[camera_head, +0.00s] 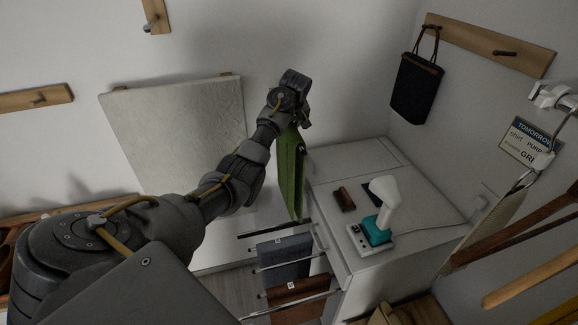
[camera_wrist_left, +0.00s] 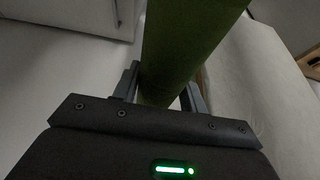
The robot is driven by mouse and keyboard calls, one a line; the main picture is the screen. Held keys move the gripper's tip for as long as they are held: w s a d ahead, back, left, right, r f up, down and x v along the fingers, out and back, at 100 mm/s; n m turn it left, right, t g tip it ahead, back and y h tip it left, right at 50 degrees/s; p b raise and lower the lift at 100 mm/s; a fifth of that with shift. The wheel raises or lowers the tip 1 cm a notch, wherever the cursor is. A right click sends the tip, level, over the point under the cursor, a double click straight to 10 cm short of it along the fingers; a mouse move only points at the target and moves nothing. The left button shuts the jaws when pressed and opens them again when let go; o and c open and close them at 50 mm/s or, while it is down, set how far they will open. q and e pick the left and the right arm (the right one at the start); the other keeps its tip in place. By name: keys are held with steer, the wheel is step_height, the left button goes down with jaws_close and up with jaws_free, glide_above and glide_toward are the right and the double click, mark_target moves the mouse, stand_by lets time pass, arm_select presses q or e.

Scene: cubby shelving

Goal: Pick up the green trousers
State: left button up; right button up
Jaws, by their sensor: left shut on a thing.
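The green trousers (camera_head: 290,172) hang down from my left gripper (camera_head: 298,122) in the head view, left of the white cabinet. In the left wrist view the green cloth (camera_wrist_left: 185,45) runs between the two fingers of my left gripper (camera_wrist_left: 160,88), which is shut on it. The fingertips are largely hidden by the arm in the head view and by the cloth in the wrist view. My right gripper is not in view.
A white cabinet (camera_head: 350,150) bears a teal-and-white device (camera_head: 378,228) and a brown item (camera_head: 344,199). Rails beside it hold grey trousers (camera_head: 284,258) and brown trousers (camera_head: 298,296). A dark bag (camera_head: 417,88) hangs from a wall rack. A pale panel (camera_head: 178,130) is behind my arm.

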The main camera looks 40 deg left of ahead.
arm_select(q)
jaws_close()
steer(key=shift+r, duration=0.2)
